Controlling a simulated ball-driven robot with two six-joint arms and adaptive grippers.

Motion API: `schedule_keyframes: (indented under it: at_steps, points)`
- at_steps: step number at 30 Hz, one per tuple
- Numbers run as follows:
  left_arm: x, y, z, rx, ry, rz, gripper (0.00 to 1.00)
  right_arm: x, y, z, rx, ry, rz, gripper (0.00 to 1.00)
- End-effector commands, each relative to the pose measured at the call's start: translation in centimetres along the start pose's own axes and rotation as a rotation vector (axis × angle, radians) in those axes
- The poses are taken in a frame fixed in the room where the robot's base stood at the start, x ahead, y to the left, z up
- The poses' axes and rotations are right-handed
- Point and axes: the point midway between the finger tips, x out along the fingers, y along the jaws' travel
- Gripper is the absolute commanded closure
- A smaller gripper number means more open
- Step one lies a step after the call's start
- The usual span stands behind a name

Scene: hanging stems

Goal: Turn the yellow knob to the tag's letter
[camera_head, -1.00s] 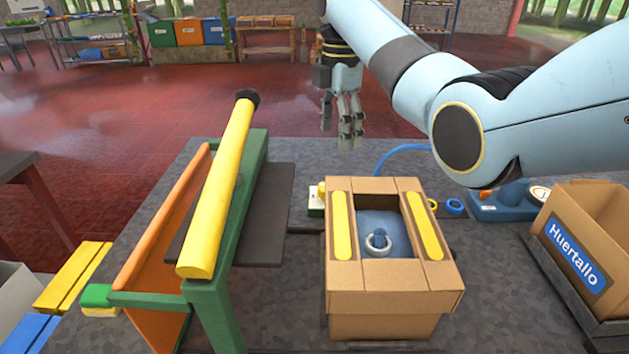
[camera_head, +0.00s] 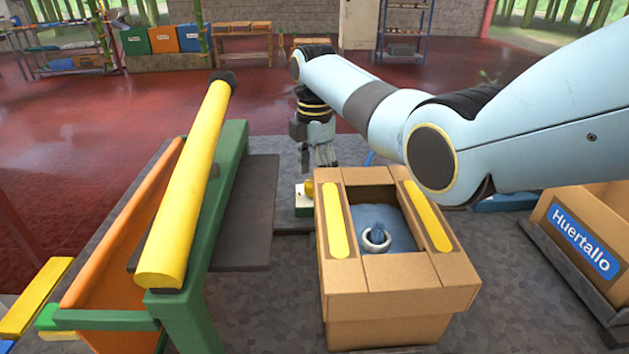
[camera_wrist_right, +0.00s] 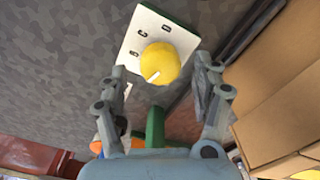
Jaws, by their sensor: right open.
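The yellow knob (camera_wrist_right: 160,63) sits on a white plate (camera_wrist_right: 136,40) with small dark letter marks, too small to read surely. A white pointer line on the knob points down-left in the wrist view. In the head view the knob (camera_head: 309,188) and its white-and-green base (camera_head: 302,203) stand just behind the cardboard box. My right gripper (camera_wrist_right: 161,72) is open, its fingers on either side of the knob in the wrist view, with no contact visible. In the head view my right gripper (camera_head: 319,160) hangs just above and beyond the knob. I cannot make out the tag.
The open cardboard box (camera_head: 400,280) with yellow strips holds a blue item with a ring, close in front of the knob. A green frame with a yellow bar (camera_head: 185,195) stands left. A box labelled Huertallo (camera_head: 582,240) is at right.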

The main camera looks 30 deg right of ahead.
Motion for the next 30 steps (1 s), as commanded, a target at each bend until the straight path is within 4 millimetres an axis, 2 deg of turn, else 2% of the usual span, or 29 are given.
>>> schedule_keyframes:
  at_steps: [3,6,14,27,30]
  points:
    - [0.2,0.0,-0.1,0.0,0.002,0.0,0.16,1.4,0.0,0.0,0.0,0.0,-0.001,0.34]
    - [0.3,0.0,-0.1,0.0,0.002,0.0,0.16,1.8,0.0,0.0,0.0,0.0,0.001,0.34]
    - [0.3,0.0,-0.2,0.0,0.003,0.0,0.16,1.9,0.0,0.0,0.0,0.0,0.001,0.34]
    - [0.3,0.0,-0.2,0.0,0.004,0.0,0.16,1.9,0.0,0.0,0.0,0.0,0.001,0.89]
    - [0.2,0.0,-0.2,0.0,0.004,0.0,0.16,1.9,0.0,0.0,0.002,0.0,0.001,0.89]
